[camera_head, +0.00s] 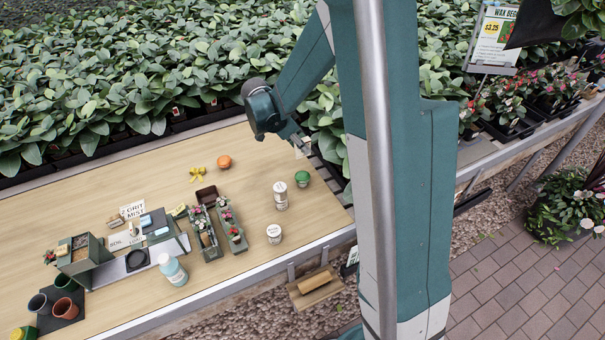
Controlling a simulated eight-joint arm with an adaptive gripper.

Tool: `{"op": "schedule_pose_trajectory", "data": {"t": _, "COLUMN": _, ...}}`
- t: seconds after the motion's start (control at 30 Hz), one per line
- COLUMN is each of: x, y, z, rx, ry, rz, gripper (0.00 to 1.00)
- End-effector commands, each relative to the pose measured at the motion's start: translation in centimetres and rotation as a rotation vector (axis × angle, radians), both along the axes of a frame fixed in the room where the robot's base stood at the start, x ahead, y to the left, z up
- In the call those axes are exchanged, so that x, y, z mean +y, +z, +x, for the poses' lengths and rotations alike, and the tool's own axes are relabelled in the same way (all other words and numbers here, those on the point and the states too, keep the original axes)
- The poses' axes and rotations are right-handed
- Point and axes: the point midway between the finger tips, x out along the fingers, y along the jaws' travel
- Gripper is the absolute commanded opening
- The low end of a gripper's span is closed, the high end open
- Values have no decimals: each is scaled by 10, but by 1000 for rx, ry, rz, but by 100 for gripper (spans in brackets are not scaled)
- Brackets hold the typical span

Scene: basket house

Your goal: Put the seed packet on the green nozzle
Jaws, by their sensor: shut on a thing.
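My gripper (298,144) is above the right part of the wooden table (150,165). It is shut on a small pale thing, seemingly the seed packet (304,151), of which only a little shows. A small round green thing with a darker reddish lower part, seemingly the green nozzle (302,177), stands on the table just below my gripper in the picture. The packet appears apart from it, but the exact height is hard to tell. The fingertips are small and partly hidden by my arm.
A white shaker (280,195) and a white tub (274,234) stand left of the green thing. An orange round thing (224,162) and a yellow bow (197,174) lie farther left.

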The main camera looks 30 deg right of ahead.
Motion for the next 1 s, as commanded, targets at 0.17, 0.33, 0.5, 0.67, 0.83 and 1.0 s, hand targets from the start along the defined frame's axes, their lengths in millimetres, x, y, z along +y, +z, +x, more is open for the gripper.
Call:
{"op": "schedule_pose_trajectory", "data": {"t": 0.17, "x": 0, "y": 0, "z": 0, "rx": 0, "ry": 0, "rz": 0, "gripper": 5}}
{"op": "schedule_pose_trajectory", "data": {"t": 0.33, "x": 0, "y": -3, "z": 0, "rx": 0, "ry": 0, "rz": 0, "gripper": 5}}
{"op": "schedule_pose_trajectory", "data": {"t": 0.5, "x": 0, "y": -17, "z": 1, "rx": 0, "ry": 0, "rz": 0, "gripper": 5}}
{"op": "schedule_pose_trajectory", "data": {"t": 0.67, "x": 0, "y": -39, "z": 1, "rx": 1, "ry": 0, "rz": 0, "gripper": 5}}
{"op": "schedule_pose_trajectory", "data": {"t": 0.83, "x": 0, "y": -57, "z": 0, "rx": 1, "ry": 0, "rz": 0, "gripper": 5}}
{"op": "schedule_pose_trajectory", "data": {"t": 1.0, "x": 0, "y": -63, "z": 0, "rx": 1, "ry": 0, "rz": 0, "gripper": 5}}
